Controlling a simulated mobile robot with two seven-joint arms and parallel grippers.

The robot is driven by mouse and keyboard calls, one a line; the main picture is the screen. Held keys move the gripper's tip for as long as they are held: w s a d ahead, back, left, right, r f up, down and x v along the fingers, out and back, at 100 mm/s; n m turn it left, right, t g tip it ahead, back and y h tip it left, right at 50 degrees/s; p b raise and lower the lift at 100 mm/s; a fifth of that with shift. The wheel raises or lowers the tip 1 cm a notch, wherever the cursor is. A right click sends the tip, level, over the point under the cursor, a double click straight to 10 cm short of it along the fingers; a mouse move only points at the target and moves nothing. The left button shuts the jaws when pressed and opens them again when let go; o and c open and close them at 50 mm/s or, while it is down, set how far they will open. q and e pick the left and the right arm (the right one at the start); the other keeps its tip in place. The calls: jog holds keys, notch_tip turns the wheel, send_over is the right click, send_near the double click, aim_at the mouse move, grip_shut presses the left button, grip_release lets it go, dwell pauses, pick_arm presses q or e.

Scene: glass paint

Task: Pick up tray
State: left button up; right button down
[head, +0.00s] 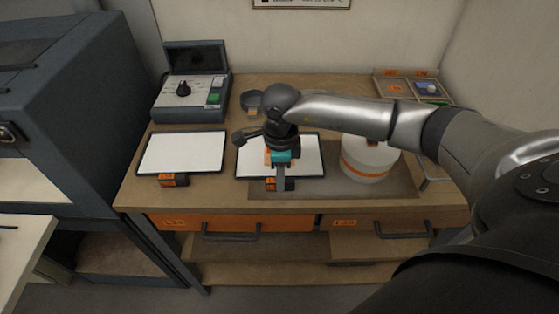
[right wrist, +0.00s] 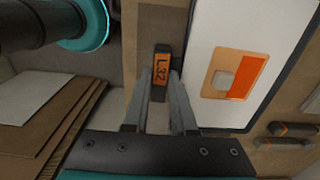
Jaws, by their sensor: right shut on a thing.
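The tray (head: 310,157) is a white sheet with a dark rim, lying on the wooden bench in the middle of the head view. An orange piece with a pale patch (right wrist: 222,82) lies on it, partly hidden by my arm in the head view. The tray's dark handle with an orange L.32 label (right wrist: 160,72) sticks out from its edge. My right gripper (head: 280,185) points down at the tray's front edge. Its fingers are shut on the handle, one on each side, in the right wrist view (right wrist: 163,92). My left gripper is not in view.
A second white tray (head: 181,150) lies to the left. A white round drum with an orange band (head: 368,160) stands to the right. A control box (head: 190,92) is at the back left. Orange-labelled drawers (head: 235,222) are below the bench top (head: 140,190).

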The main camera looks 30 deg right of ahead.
jog(key=shift+r, duration=0.1)
jog(key=shift+w+r, duration=0.1)
jog(key=shift+r, duration=0.3)
notch_tip(320, 180, up, 22)
jog(key=p, duration=0.3)
dwell(0.4)
